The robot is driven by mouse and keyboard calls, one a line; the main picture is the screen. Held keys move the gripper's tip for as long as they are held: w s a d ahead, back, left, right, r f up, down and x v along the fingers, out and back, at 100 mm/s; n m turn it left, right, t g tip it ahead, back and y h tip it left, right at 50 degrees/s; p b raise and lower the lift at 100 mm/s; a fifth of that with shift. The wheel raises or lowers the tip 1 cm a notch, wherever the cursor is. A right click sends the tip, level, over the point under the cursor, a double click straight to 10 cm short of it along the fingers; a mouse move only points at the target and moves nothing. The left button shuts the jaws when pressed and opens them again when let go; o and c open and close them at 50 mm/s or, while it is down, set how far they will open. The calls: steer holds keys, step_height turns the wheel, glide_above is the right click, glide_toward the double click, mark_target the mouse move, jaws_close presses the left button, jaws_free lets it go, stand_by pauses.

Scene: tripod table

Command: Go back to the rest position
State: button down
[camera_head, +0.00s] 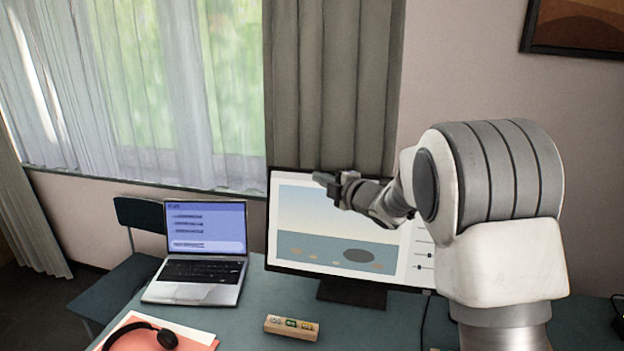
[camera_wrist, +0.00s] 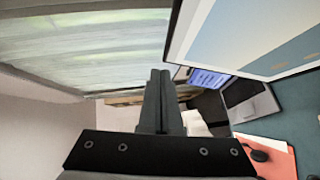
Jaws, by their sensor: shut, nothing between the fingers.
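My gripper (camera_head: 326,181) is raised above the desk, in front of the upper part of the monitor in the head view, pointing left. In the wrist view its two dark fingers (camera_wrist: 160,82) are together with nothing between them. My arm comes in from the right side of the head view, bent, and covers part of the monitor's right side. Nothing is touching the gripper that I can see.
A chair (camera_head: 120,270) stands at the left. Curtains (camera_head: 333,80) hang behind.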

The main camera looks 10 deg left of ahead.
steer(key=s+d+r+m+h, duration=0.3)
steer(key=s+d+m+h, duration=0.3)
steer(key=d, duration=0.3)
steer(key=s+d+r+m+h, duration=0.3)
steer(key=s+d+r+m, duration=0.1)
steer(key=s+d+m, duration=0.4)
steer(key=s+d+f+m+g, duration=0.1)
steer(key=s+f+m+g, duration=0.1)
steer(key=s, duration=0.7)
steer(key=s+f+m+g+h, duration=0.1)
steer(key=s+f+m+g, duration=0.2)
steer(key=s, duration=0.7)
steer(key=s+d+f+m+g, duration=0.1)
steer(key=s+m, duration=0.4)
steer(key=s, duration=0.5)
step_height(320, 180, down, 3)
steer(key=shift+d+r+g, duration=0.2)
steer(key=shift+d+g, duration=0.1)
steer(key=shift+g, duration=0.4)
